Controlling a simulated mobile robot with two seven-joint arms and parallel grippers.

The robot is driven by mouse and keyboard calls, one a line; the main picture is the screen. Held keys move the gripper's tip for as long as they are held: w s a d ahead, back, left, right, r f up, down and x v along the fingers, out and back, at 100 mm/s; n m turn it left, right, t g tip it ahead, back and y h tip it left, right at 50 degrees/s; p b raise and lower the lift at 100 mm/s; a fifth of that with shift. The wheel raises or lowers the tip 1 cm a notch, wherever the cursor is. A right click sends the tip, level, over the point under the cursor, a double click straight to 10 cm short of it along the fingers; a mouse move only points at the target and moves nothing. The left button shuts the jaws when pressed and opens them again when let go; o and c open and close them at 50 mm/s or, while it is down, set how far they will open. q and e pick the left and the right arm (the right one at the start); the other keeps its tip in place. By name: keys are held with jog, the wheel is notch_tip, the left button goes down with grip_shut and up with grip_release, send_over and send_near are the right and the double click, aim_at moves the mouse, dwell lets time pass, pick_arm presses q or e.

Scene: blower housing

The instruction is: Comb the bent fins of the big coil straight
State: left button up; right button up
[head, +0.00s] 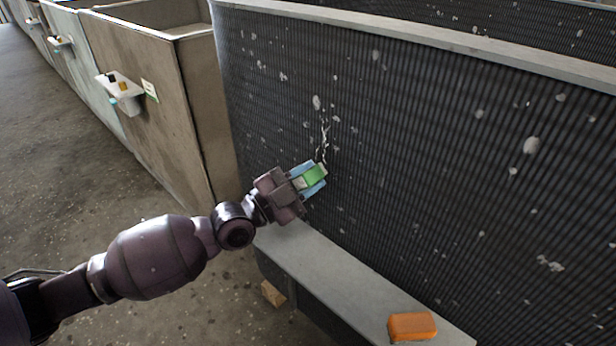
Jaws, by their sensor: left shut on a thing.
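The big coil (430,150) is a tall dark wall of fine upright fins with a pale top rail, filling the right of the head view. Pale specks dot it. A crooked pale streak of bent fins (324,138) runs down its left part. My left gripper (311,180) is shut on a green comb (315,176) and holds it at the coil face, at the lower end of the streak. Blue shows on both sides of the green part. I cannot tell whether the comb's teeth touch the fins. My right gripper is not in view.
A grey ledge (330,275) runs along the coil's foot, with an orange block (412,326) on it. A small tan block (272,293) lies on the floor below. Brown panels (150,100) with a small white tray (122,95) stand left. The floor at left is clear.

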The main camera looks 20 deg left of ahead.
aim_at(332, 146)
pick_arm(q)
jog(key=shift+w+d, duration=0.35)
jog(key=shift+w, duration=0.55)
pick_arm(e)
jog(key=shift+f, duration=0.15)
pick_arm(q)
jog(key=shift+r, duration=0.1)
dwell(0.3)
jog(key=shift+s+r+p, duration=0.1)
jog(key=shift+r+p, duration=0.55)
jog(key=shift+r, duration=0.45)
jog(key=shift+r+p, duration=0.55)
jog(key=shift+r, duration=0.25)
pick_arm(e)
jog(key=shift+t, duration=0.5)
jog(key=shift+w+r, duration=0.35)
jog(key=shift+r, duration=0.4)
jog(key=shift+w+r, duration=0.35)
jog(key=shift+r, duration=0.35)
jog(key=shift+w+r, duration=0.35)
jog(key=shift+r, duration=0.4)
